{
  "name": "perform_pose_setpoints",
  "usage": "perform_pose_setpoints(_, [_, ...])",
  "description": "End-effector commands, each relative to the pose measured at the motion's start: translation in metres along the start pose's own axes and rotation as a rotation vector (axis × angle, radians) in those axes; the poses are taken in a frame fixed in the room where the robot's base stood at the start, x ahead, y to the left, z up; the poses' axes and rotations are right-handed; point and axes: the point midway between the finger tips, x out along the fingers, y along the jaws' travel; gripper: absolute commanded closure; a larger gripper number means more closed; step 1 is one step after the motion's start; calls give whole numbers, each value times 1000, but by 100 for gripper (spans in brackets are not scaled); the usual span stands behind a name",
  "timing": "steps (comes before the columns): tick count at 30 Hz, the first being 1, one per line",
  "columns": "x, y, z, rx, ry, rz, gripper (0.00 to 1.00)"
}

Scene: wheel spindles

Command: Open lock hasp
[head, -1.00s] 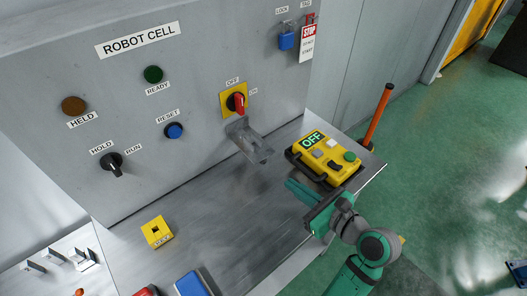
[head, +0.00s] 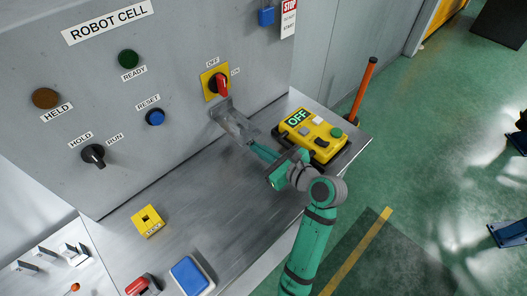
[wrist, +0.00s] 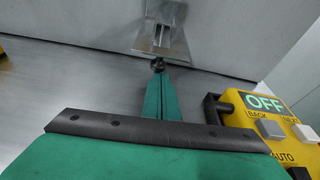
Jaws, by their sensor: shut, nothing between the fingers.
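The lock hasp (head: 230,120) is a grey metal plate that sticks out from the panel just below the red and yellow rotary switch (head: 216,84). In the wrist view the hasp (wrist: 163,28) shows straight ahead as a plate with a slot. My gripper (head: 257,150) is shut and empty, with its green fingers pointing at the hasp from the front right. In the wrist view my fingertips (wrist: 158,72) are together just below the hasp, with a small dark round piece at their tip. I cannot tell whether they touch the hasp.
The yellow teach pendant (head: 312,132), reading OFF, lies close to the right of my gripper. A blue padlock (head: 266,17) and a stop tag (head: 289,18) hang on the panel. A yellow block (head: 148,222) and a blue box (head: 191,276) are on the shelf. The middle shelf is clear.

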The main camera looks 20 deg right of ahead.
Motion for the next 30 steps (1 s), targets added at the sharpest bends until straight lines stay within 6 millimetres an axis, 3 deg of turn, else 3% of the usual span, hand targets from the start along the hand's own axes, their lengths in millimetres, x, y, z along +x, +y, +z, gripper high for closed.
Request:
perform_pose_setpoints(10, [-2, 0, 3, -2, -1, -1, 100])
perform_pose_setpoints(20, [-32, -4, 43, -3, -1, -1, 100])
perform_pose_setpoints(30, [-33, -3, 44, 0, 0, 0, 100])
